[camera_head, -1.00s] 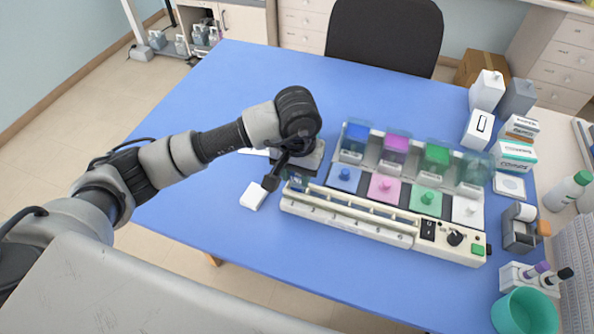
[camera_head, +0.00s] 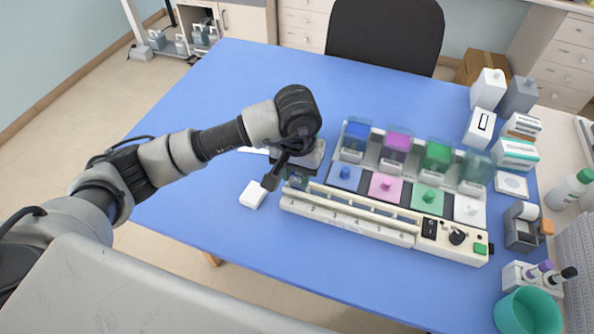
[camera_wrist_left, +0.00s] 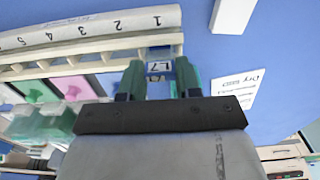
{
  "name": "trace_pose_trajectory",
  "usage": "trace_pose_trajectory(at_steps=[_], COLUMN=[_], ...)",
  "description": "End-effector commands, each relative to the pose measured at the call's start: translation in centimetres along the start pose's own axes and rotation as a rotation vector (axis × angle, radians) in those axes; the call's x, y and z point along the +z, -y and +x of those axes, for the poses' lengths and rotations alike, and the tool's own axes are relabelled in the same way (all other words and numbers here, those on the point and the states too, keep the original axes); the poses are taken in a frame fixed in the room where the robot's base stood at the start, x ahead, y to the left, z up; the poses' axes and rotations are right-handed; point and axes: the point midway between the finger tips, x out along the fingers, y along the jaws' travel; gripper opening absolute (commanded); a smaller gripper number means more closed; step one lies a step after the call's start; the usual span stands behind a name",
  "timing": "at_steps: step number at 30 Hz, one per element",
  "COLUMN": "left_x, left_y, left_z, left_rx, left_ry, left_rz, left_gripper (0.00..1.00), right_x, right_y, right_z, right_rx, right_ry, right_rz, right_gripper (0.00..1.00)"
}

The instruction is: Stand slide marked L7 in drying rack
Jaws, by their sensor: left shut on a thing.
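The slide marked L7 (camera_wrist_left: 158,68) is between the two fingertips of my left gripper (camera_wrist_left: 159,78) in the left wrist view. My left gripper is shut on it. In the head view this gripper (camera_head: 281,173) is at the left end of the staining station, and the slide is hard to make out there. A long white rack with numbered positions (camera_head: 346,214) runs along the station's front edge. It also shows in the left wrist view (camera_wrist_left: 85,28). The slide is close to its number 1 end; I cannot tell whether it touches the rack. My right gripper is out of view.
Coloured lids and glass jars, including a pink lid (camera_head: 386,185) and a green lid (camera_head: 427,198), stand behind the rack. A small white block (camera_head: 252,195) lies left of it. A printed card (camera_wrist_left: 238,88) lies nearby. The table's left side (camera_head: 205,115) is clear.

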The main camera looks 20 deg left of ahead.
Motion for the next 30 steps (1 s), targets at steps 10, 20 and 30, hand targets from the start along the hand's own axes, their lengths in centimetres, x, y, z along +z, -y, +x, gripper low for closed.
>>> trace_pose_trajectory(at_steps=[10, 20, 30], left_x=[0.0, 0.0, -0.1], left_y=[0.0, 0.0, 0.0], left_z=[0.1, 0.0, -5.0], left_rx=[0.0, 0.0, 0.001], left_ry=[0.0, 0.0, -0.007], left_rz=[0.0, 0.0, 0.001], left_gripper=[0.56, 0.63, 0.63], right_x=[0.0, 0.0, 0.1], right_y=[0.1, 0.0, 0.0], right_z=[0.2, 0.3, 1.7], right_rx=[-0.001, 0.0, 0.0], right_ry=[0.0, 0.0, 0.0], right_rz=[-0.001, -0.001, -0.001], right_gripper=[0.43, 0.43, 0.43])
